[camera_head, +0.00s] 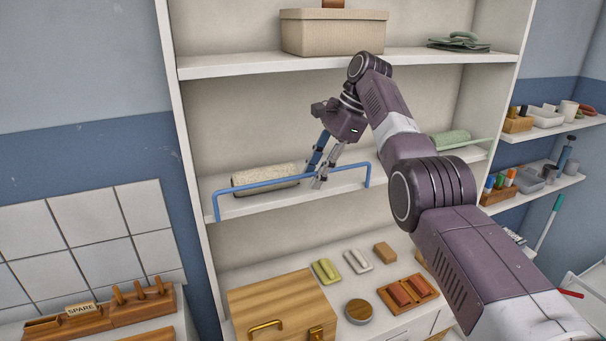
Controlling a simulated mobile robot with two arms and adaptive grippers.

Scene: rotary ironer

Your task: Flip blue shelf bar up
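The blue shelf bar (260,184) is a thin rail with bent ends along the front edge of the middle shelf (285,203). Its long part shows above the shelf edge, and its two ends meet that edge. My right gripper (313,178) reaches in from the right and points down at the bar, right of its middle. Its two fingers look apart, with the tips at or very near the bar. I cannot tell whether they touch it. My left gripper is not in view.
A speckled roll (265,178) lies on the shelf behind the bar. A green roll (450,140) lies farther right. A woven box (333,33) stands on the shelf above. Below are a wooden box (280,303), a round tin (359,311) and several small blocks.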

